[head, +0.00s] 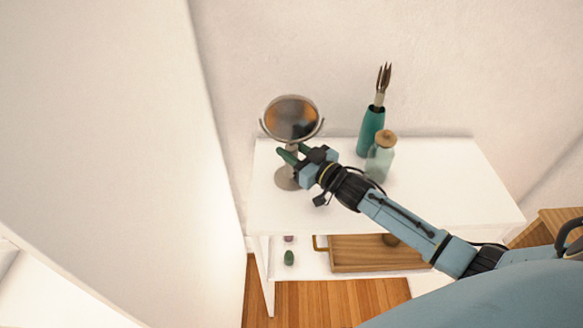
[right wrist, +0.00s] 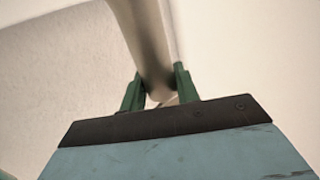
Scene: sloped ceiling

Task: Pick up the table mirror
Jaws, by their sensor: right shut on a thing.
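The table mirror (head: 291,117) stands upright on the white table, with a round tilted glass in a metal frame and a round base (head: 287,178). My right gripper (head: 293,152) reaches in from the right at the height of its stem. In the right wrist view the green fingers (right wrist: 158,88) sit on either side of the stem (right wrist: 150,45), shut on it. The gripper hides part of the stem in the head view. The base seems to be on or very near the table top; I cannot tell which. My left gripper is not in view.
On the white table (head: 440,190), a teal vase (head: 371,132) with a fork-like piece and a glass jar (head: 380,160) with a cork-coloured lid stand right of the mirror, close to my right arm. A wooden tray (head: 365,252) lies on the lower shelf. A white wall panel (head: 110,130) rises at left.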

